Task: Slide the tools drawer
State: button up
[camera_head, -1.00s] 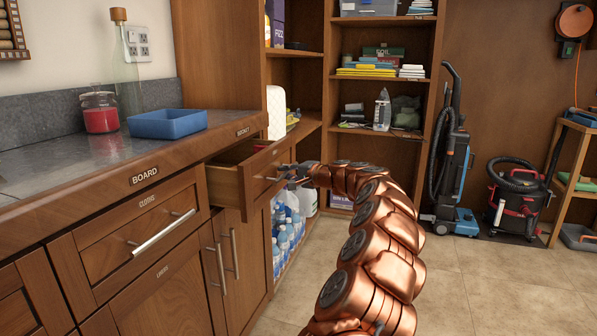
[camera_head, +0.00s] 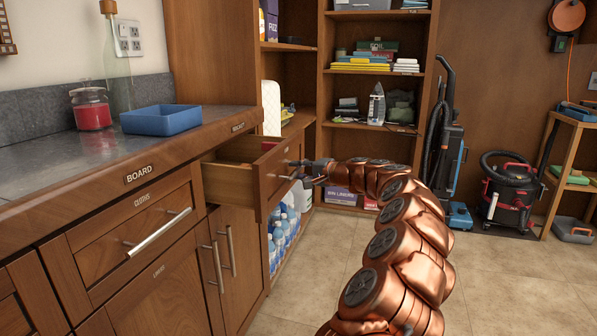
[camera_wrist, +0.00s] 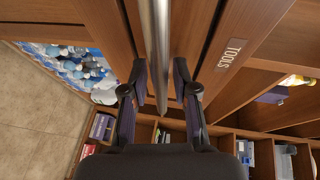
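In the wrist view the handle bar (camera_wrist: 158,45) runs between the two fingers of my gripper (camera_wrist: 160,80). The fingers stand apart, with a narrow gap visible on each side of the bar; contact is not clear.
A closed CLOTHS drawer (camera_head: 140,225) with a long handle is at the left. Water bottles (camera_head: 281,235) stand below the tools drawer. A blue tray (camera_head: 160,120) and red candle jar (camera_head: 91,108) sit on the counter. The tiled floor (camera_head: 510,275) at the right is free.

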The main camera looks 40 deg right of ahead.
jog(key=shift+o, duration=0.5)
jog(key=shift+s, duration=0.1)
jog(key=v, duration=1.2)
